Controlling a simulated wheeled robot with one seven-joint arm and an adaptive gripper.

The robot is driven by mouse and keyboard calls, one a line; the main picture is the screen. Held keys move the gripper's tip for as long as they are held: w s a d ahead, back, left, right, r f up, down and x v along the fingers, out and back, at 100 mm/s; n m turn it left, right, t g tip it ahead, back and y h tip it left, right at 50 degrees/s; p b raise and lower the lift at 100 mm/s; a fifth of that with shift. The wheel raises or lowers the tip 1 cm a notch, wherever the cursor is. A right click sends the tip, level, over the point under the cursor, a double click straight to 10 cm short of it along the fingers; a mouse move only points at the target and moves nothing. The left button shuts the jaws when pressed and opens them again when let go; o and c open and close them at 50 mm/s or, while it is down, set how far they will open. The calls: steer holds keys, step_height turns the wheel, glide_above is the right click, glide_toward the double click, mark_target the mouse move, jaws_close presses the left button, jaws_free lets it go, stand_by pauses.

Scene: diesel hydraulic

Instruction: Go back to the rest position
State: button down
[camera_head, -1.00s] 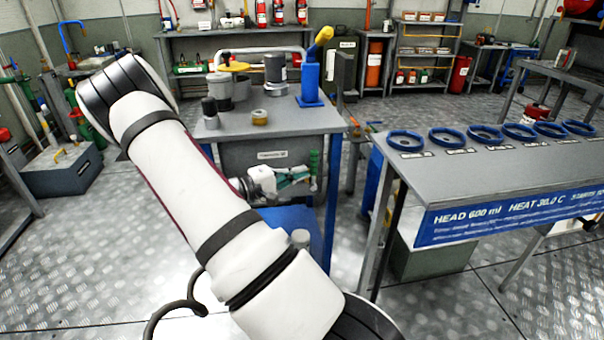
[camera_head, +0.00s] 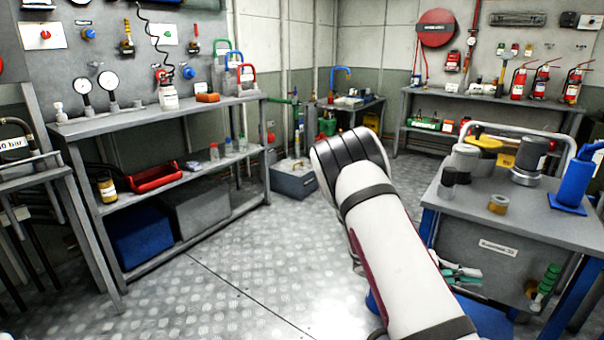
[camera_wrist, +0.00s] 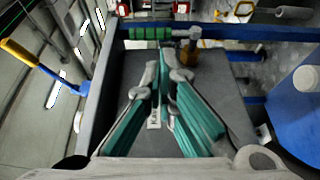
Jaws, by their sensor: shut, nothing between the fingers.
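My gripper (camera_head: 458,272) shows in part in the head view, past my white arm, in front of the grey workbench (camera_head: 545,232). The arm hides the rest of it. In the wrist view my gripper (camera_wrist: 166,80) has two grey fingers with teal pads, close together at the tips. It is shut and holds nothing. My arm is bent, with its dark joint raised at the middle of the head view. No marker of a rest position is in view.
The workbench carries a grey motor-like part (camera_head: 530,160), a blue stand (camera_head: 573,180) and a brass ring (camera_head: 498,204). A green-handled tool (camera_head: 545,283) hangs at its front. A shelf bench (camera_head: 160,115) stands left. The metal floor (camera_head: 270,265) between is clear.

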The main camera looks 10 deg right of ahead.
steer(key=s+a+r+m+y, duration=0.1)
steer(key=s+a+r+y, duration=0.45)
steer(key=a+r, duration=0.3)
steer(key=s+a+r+n+t+y, duration=0.3)
steer(key=s+a+r+t+y, duration=0.15)
steer(key=s+a, duration=0.65)
steer(key=s+a+r+n+t+y, duration=0.35)
steer(key=s+a+r+y, duration=0.2)
steer(key=s+a, duration=0.6)
step_height(320, 180, up, 28)
steer(key=w+a+t+p, duration=0.1)
steer(key=t+p, duration=0.3)
steer(key=p, duration=2.2)
steer(key=shift+w+f+p, duration=0.2)
steer(key=shift+w+p, duration=0.05)
steer(key=shift+p, duration=0.05)
